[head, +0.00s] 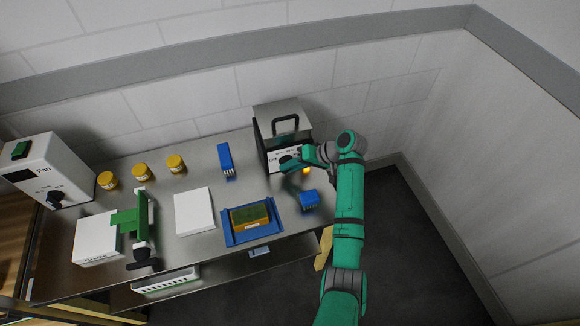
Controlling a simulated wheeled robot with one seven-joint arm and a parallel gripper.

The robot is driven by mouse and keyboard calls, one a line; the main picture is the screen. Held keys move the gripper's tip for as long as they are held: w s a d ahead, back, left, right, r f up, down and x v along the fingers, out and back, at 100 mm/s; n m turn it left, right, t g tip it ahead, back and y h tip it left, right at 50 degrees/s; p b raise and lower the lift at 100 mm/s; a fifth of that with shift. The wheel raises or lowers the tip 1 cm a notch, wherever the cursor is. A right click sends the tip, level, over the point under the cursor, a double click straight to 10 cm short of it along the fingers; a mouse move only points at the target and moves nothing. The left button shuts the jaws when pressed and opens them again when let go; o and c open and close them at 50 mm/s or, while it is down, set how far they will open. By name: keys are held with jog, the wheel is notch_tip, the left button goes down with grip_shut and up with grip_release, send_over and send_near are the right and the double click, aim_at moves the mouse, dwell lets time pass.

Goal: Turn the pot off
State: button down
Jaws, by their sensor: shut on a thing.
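The pot (268,118) is a boxy metal unit with a flat steel lid and a black lid handle (286,124). It stands at the back right of the steel table, against the wall. A pale panel with dark markings, partly hidden by my gripper, shows on its front. My green arm comes in from the lower right. My gripper (293,163) is at that front panel, shut on what looks like the pot's knob. The knob itself is hidden behind the fingers. A small orange-yellow spot (306,171) shows just below the gripper.
The steel table (160,262) holds a blue rack (226,157), a small blue piece (309,199), a blue tray (230,238) with a yellow-green block, a white board (194,210), a green press (143,215), several yellow jars (141,172) and a fan control box (45,170). Floor right of my arm is clear.

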jog(key=shift+h, duration=0.3)
jog(key=h, duration=0.2)
jog(key=n+t+h, duration=0.1)
jog(key=h, duration=0.1)
jog(key=shift+s+a+r, duration=0.1)
jog(key=shift+a, duration=0.15)
jog(key=h, duration=0.1)
jog(key=t+h, duration=0.1)
jog(key=h, duration=0.1)
jog(key=n+h, duration=0.1)
jog(key=h, duration=0.1)
jog(key=shift+a+t, duration=0.25)
jog(key=shift+t, duration=0.15)
jog(key=t+h, duration=0.1)
jog(key=h, duration=0.1)
jog(key=n+t+h, duration=0.1)
jog(key=h, duration=0.2)
jog(key=shift+s+a+n, duration=0.1)
jog(key=shift+a+n, duration=0.05)
jog(key=shift+n, duration=0.15)
jog(key=h, duration=0.1)
jog(key=t+h, duration=0.1)
jog(key=h, duration=0.1)
jog(key=n+t+h, duration=0.1)
jog(key=shift+f+h, duration=0.25)
jog(key=shift+h, duration=0.05)
jog(key=c, duration=1.7)
grip_release()
